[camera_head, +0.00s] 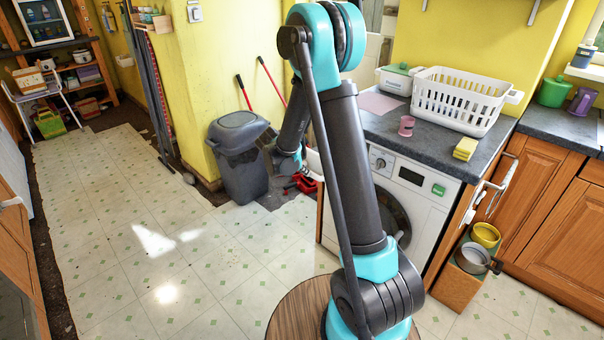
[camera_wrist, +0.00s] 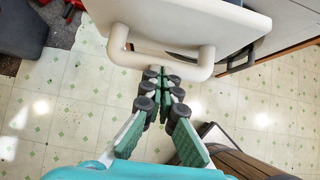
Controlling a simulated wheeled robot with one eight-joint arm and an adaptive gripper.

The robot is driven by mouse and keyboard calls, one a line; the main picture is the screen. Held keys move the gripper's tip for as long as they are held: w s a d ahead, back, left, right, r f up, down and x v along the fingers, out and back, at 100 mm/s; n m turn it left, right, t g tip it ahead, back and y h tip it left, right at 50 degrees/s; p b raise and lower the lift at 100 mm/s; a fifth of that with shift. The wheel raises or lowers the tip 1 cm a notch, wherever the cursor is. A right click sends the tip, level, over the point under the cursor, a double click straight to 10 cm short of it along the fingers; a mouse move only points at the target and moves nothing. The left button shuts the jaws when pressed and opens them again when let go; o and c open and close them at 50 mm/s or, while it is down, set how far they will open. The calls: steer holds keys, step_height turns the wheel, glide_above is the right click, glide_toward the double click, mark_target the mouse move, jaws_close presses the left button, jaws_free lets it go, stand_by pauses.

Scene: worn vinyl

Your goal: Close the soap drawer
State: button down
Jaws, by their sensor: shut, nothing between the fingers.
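The washing machine (camera_head: 437,205) stands under the grey worktop. The soap drawer (camera_head: 313,165) juts out from its upper left, mostly hidden behind my arm. In the wrist view the white drawer (camera_wrist: 225,18) fills the top, with a pale U-shaped handle (camera_wrist: 133,58) on its front. My gripper (camera_wrist: 164,74) is shut and empty, its green fingers together. The fingertips are at the middle of the handle's bar; I cannot tell whether they touch it. In the head view the fingers are not clearly visible.
A grey bin (camera_head: 238,160) stands left of the machine, with red items (camera_head: 299,184) on the floor nearby. A white basket (camera_head: 458,100), a pink cup (camera_head: 406,126) and a yellow sponge (camera_head: 465,148) sit on the worktop. The tiled floor at left is clear.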

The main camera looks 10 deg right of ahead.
steer(key=w+d, duration=0.3)
steer(key=d, duration=0.2)
steer(key=w+d, duration=0.4)
steer(key=d, duration=0.1)
steer(key=w+d, duration=0.4)
steer(key=d, duration=0.1)
steer(key=shift+w+d, duration=0.2)
steer(key=shift+d, duration=0.1)
